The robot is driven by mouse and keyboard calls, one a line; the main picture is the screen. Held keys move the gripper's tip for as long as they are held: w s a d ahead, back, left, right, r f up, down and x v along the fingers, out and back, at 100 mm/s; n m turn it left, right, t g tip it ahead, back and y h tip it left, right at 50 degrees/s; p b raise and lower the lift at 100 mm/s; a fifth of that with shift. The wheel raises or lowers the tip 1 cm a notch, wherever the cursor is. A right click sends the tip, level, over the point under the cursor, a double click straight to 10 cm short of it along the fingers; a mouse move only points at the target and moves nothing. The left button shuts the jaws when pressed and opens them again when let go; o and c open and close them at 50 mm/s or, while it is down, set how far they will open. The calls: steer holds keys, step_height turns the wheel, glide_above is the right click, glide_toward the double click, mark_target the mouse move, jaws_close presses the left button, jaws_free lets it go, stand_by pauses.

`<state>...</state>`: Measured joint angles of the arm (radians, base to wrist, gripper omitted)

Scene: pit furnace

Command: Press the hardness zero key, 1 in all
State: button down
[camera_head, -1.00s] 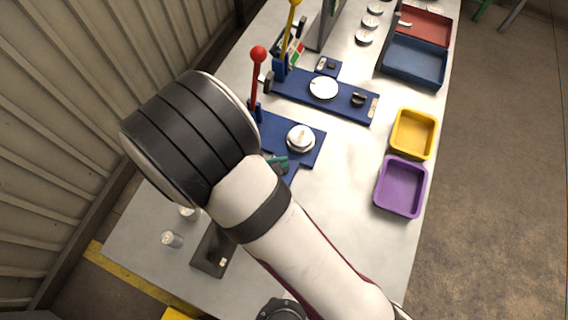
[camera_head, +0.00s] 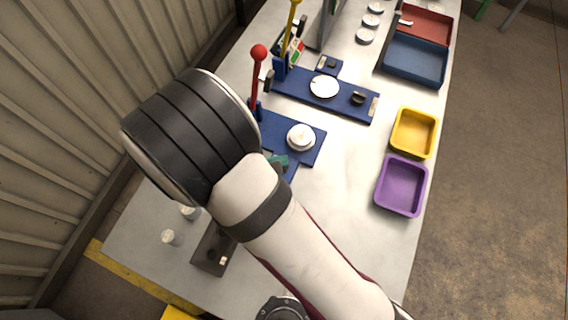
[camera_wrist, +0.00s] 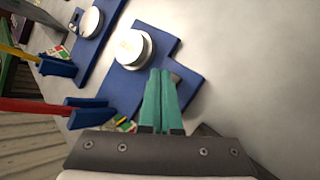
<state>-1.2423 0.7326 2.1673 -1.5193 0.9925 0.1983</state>
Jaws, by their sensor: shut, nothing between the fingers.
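My gripper (camera_wrist: 160,73) has two teal fingers, shut together and empty. In the wrist view its tips lie over the near part of a blue stepped plate (camera_wrist: 122,88) with a round silver-white disc (camera_wrist: 132,48). A small greyish piece (camera_wrist: 175,78) shows on the plate just right of the tips; I cannot tell whether it is the hardness zero key or whether the tips touch it. In the head view my arm hides most of the gripper; only teal (camera_head: 278,160) shows beside the blue plate (camera_head: 312,152).
A red-knobbed lever (camera_head: 258,75) and a yellow lever (camera_head: 292,30) stand upright at the left. A second blue plate (camera_head: 345,98) lies beyond. Yellow (camera_head: 414,132), purple (camera_head: 401,187) and blue (camera_head: 415,62) trays line the right edge. Bare table lies between.

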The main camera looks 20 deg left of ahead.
stand_by(0.8)
steer(key=shift+f, duration=0.4)
steer(key=shift+f, duration=0.35)
stand_by(0.4)
steer(key=shift+r, duration=0.8)
steer(key=shift+r, duration=0.1)
steer(key=shift+r, duration=2.4)
